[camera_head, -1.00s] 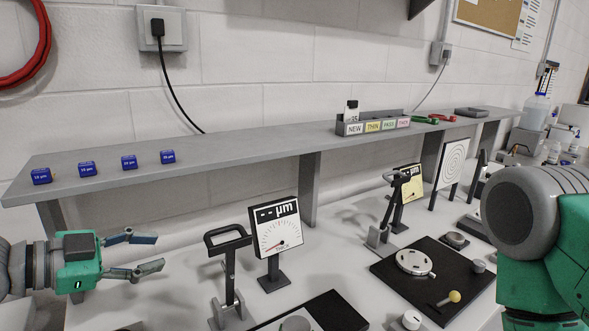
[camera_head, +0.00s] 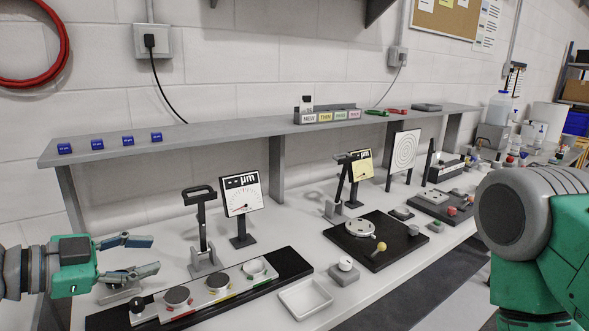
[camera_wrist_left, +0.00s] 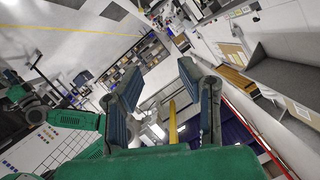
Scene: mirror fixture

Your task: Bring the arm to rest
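My left gripper (camera_head: 150,257) comes in from the left edge of the head view, in front of the bench's left end. Its two fingers are spread apart, with nothing between them. In the left wrist view the fingers of my left gripper (camera_wrist_left: 160,100) also stand apart and empty, with the room tilted behind them. My right arm (camera_head: 530,225), green with a grey joint, fills the right edge of the head view. The right gripper is not visible.
A white bench (camera_head: 290,245) holds a black plate with several discs (camera_head: 217,281), a µm dial (camera_head: 242,194), a black lever (camera_head: 203,230), a white tray (camera_head: 306,299) and a black plate (camera_head: 375,239). A grey shelf (camera_head: 230,130) carries several blue blocks (camera_head: 110,141) and a labelled rack (camera_head: 325,115).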

